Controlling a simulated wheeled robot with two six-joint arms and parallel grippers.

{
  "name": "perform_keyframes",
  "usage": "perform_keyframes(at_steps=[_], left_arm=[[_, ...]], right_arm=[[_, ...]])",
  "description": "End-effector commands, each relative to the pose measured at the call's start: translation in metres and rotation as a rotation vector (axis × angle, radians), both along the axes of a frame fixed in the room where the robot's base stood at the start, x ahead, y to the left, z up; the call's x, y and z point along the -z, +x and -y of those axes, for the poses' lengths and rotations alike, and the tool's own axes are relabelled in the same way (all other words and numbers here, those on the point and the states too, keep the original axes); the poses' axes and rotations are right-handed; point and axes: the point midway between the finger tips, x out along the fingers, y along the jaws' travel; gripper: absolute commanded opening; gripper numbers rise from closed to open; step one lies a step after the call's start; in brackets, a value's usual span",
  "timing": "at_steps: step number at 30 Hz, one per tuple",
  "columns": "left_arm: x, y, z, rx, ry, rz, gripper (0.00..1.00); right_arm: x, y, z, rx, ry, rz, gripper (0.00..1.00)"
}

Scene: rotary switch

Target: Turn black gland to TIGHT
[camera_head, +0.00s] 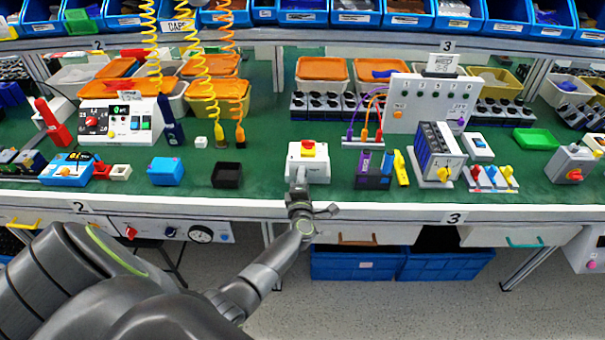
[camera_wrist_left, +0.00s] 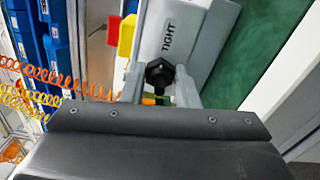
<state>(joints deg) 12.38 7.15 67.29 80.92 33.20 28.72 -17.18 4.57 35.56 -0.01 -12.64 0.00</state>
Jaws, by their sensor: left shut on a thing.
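The black gland (camera_wrist_left: 159,72) sticks out of the front of a pale box, with the word TIGHT printed on the face beside it. In the head view this white box (camera_head: 320,168) has a red knob on a yellow plate (camera_head: 308,149) on top. My left gripper (camera_head: 299,183) is at the box's front and hides the gland there. In the left wrist view its two fingers (camera_wrist_left: 160,84) are on either side of the gland, shut on it. Any pointer mark on the gland is too small to tell. My right gripper is not in view.
A black open box (camera_head: 227,175) stands to the left on the green bench. Coiled yellow and orange cables hang at the left.

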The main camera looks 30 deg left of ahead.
Motion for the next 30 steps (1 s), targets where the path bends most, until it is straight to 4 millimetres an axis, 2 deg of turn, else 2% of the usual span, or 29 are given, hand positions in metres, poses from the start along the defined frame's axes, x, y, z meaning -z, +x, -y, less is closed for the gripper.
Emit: perform_keyframes(at_steps=[10,27,28,30], left_arm=[[-0.0005,0.0006,0.0006,0.001,0.126,-0.077,0.05],[0.0007,0.0004,0.0003,0.001,0.152,-0.093,0.05],[0.0007,0.0004,0.0003,0.001,0.152,-0.093,0.3],[0.0007,0.0003,0.0003,0.0,0.152,-0.093,0.39]], right_arm=[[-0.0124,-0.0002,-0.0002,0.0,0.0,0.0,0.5],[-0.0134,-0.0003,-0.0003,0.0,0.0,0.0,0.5],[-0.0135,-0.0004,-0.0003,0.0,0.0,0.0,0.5],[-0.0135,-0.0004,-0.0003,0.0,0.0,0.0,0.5]])
